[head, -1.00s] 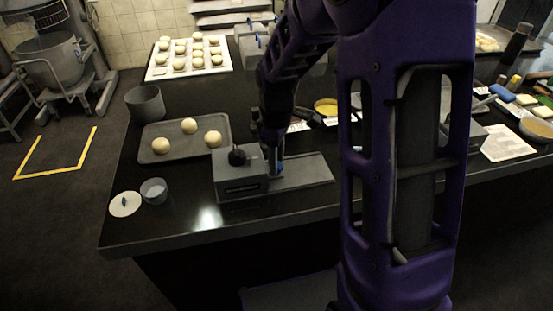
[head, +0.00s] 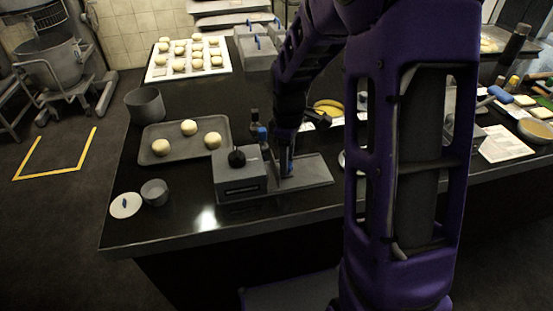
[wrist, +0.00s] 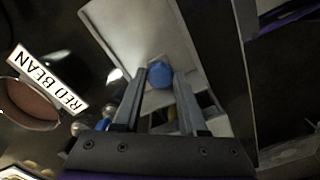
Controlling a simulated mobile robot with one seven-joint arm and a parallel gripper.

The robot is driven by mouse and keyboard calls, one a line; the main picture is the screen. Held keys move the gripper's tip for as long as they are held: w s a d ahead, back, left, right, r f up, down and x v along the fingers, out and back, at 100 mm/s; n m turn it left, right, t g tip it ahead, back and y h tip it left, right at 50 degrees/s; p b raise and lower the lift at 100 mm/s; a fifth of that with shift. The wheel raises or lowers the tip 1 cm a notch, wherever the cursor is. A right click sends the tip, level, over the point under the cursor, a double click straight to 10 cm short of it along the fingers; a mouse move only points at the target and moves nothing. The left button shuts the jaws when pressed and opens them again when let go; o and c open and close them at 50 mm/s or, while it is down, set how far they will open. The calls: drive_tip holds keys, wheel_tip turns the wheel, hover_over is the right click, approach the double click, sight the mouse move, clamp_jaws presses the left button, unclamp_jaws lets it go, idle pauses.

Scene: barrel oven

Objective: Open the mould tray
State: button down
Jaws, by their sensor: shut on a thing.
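The mould is a grey block (head: 240,180) with a black knob on top, on the dark counter. A flat grey plate (head: 315,173) extends from its right side. My gripper (head: 287,172) is low over this plate, just right of the block. In the wrist view its fingers (wrist: 156,85) are shut on a blue knob (wrist: 160,74), with a pale grey surface (wrist: 135,25) beyond. The arm and fingers hide much of the tray part by the block, so how far it is out is hard to tell.
A baking tray (head: 160,158) with dough balls is behind and left of the block. A small cup (head: 155,192) and white lid (head: 125,205) are at the left front. In the wrist view, a "RED BEAN" label (wrist: 47,80) lies beside a bowl.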

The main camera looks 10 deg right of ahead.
drive_tip(key=d+p, duration=0.1)
drive_tip(key=d, duration=0.8)
drive_tip(key=c, duration=0.7)
unclamp_jaws()
drive_tip(key=shift+c, duration=0.2)
wheel_tip(320, 180, up, 18)
drive_tip(key=p, duration=0.3)
drive_tip(key=shift+f, duration=0.25)
drive_tip(key=shift+w, duration=0.1)
